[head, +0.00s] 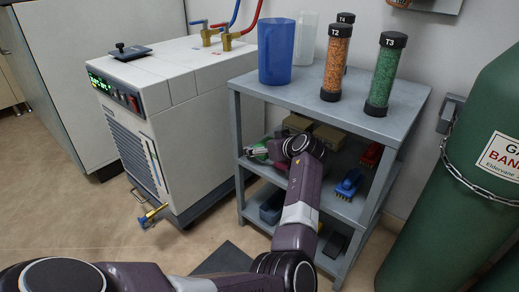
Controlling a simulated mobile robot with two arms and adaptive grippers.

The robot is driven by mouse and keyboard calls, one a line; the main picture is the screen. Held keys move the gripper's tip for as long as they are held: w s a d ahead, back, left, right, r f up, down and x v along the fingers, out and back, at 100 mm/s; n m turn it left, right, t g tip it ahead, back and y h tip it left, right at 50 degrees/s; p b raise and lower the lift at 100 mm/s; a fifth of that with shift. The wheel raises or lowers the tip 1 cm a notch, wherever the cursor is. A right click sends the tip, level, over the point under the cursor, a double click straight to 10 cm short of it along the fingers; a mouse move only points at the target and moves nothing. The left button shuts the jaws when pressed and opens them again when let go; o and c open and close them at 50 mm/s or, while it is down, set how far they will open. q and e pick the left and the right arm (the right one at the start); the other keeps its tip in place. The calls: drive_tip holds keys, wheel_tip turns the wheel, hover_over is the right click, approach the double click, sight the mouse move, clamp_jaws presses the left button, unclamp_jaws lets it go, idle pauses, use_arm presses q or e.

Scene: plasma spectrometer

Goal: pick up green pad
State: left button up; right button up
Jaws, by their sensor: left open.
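My left arm reaches into the middle level of the grey shelf unit (330,110), and its wrist bends left. My left gripper (256,151) is open at the left end of that middle shelf. The green pad (262,159) shows only as a small green patch right at the fingers, and the gripper and wrist hide much of it. I cannot tell whether the fingers touch it. My right gripper is not in view.
A blue brush-like item (348,184) and a red one (371,154) lie farther right on the middle shelf, with boxes (328,137) behind. A blue cup (276,52) and capped tubes (384,76) stand on top. A chained green gas cylinder (450,190) stands right, a white chiller (165,100) left.

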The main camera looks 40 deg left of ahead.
use_arm(q)
drive_tip(key=shift+c, duration=0.5)
drive_tip(key=c, duration=0.6)
drive_tip(key=shift+r, duration=0.2)
